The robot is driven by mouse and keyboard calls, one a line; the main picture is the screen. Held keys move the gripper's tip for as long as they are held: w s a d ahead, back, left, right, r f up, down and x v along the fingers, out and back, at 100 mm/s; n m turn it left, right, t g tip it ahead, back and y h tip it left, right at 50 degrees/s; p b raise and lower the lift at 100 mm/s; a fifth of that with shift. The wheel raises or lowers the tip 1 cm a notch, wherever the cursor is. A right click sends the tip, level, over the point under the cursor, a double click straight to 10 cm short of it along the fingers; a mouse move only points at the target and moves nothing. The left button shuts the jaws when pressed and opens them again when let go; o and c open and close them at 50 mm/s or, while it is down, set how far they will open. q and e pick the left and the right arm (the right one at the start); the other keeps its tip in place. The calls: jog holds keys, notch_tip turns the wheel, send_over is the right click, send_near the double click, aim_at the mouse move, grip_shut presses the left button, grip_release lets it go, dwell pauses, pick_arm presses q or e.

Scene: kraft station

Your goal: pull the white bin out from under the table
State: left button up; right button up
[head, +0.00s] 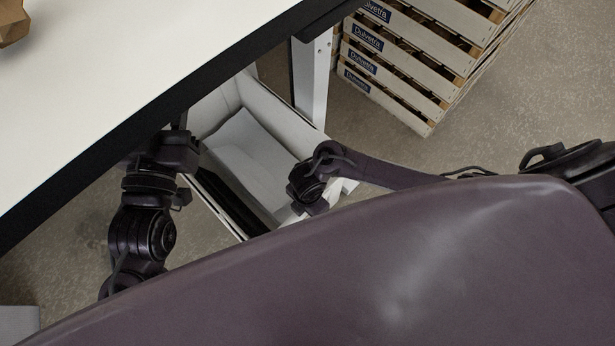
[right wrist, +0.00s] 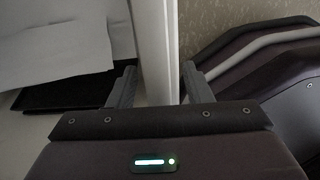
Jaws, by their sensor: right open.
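The white bin (head: 277,112) stands partly under the white table (head: 130,70) in the head view, its near part out past the table edge. White sheets (head: 245,150) and something black lie in it. My right gripper (head: 304,203) is at the bin's right wall. In the right wrist view this gripper (right wrist: 160,86) is open, its fingers on either side of the bin's white wall (right wrist: 153,45); contact cannot be made out. My left gripper (head: 188,158) is at the bin's left side by the table edge; its fingers are mostly hidden.
A white table leg (head: 313,80) stands just behind the bin's right side. Stacked slatted crates (head: 405,75) are at the top right. A brown paper item (head: 12,22) lies on the table. Bare floor (head: 540,90) is free at the right.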

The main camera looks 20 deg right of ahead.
grip_shut()
dwell(0.3)
dwell(1.2)
